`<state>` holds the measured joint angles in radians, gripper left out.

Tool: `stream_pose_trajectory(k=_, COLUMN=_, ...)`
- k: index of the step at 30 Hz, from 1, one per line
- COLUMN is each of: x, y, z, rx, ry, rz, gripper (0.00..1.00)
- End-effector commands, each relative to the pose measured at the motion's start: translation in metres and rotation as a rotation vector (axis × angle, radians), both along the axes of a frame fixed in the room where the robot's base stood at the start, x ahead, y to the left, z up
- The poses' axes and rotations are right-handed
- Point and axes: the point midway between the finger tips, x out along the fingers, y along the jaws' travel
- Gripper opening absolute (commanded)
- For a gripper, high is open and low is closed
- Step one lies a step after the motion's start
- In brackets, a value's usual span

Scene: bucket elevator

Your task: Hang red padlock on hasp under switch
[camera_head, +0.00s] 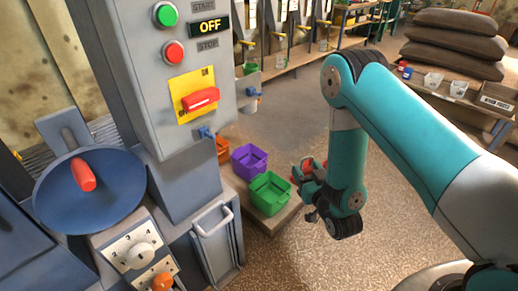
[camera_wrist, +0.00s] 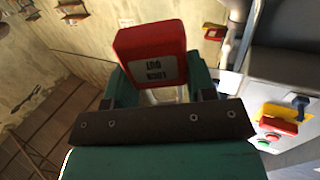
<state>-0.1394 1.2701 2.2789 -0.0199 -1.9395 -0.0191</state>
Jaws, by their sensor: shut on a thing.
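A red padlock (camera_wrist: 150,52) with a pale label is held between the teal fingers of my gripper (camera_wrist: 158,85). Part of its pale shackle shows behind the gripper's dark bar in the wrist view. In the head view the padlock (camera_head: 308,166) is small and partly hidden by my gripper (camera_head: 310,182), which is right of the cabinet and apart from it. The red switch (camera_head: 201,99) lies across a yellow plate on the grey cabinet. The blue hasp (camera_head: 206,132) is just under that plate. The wrist view also shows the switch (camera_wrist: 278,125) and hasp (camera_wrist: 300,101) at right.
A purple bin (camera_head: 249,161) and a green bin (camera_head: 270,193) stand on a low platform between cabinet and arm. A blue dish (camera_head: 105,205) with a red handle is at left. A bench with boxes (camera_head: 494,98) is at far right. Open floor surrounds my arm.

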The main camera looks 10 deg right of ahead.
Motion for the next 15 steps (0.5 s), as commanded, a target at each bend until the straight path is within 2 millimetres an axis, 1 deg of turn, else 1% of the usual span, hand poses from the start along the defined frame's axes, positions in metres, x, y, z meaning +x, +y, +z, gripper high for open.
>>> stream_pose_trajectory(k=1, x=-0.005, y=0.027, z=0.033, rx=0.000, ry=0.012, rz=0.060, gripper=0.25)
stream_pose_trajectory(k=2, x=-0.009, y=0.041, z=0.044, rx=-0.002, ry=0.020, rz=0.092, gripper=0.25)
stream_pose_trajectory(k=3, x=-0.015, y=0.060, z=0.057, rx=-0.006, ry=0.035, rz=0.135, gripper=0.25)
stream_pose_trajectory(k=5, x=-0.025, y=0.086, z=0.077, rx=-0.012, ry=0.051, rz=0.199, gripper=0.25)
stream_pose_trajectory(k=6, x=-0.033, y=0.103, z=0.088, rx=-0.015, ry=0.064, rz=0.239, gripper=0.25)
stream_pose_trajectory(k=9, x=-0.052, y=0.138, z=0.114, rx=-0.026, ry=0.089, rz=0.330, gripper=0.25)
stream_pose_trajectory(k=10, x=-0.058, y=0.147, z=0.120, rx=-0.030, ry=0.095, rz=0.353, gripper=0.25)
stream_pose_trajectory(k=12, x=-0.070, y=0.163, z=0.131, rx=-0.037, ry=0.109, rz=0.398, gripper=0.25)
stream_pose_trajectory(k=15, x=-0.081, y=0.177, z=0.140, rx=-0.043, ry=0.122, rz=0.441, gripper=0.25)
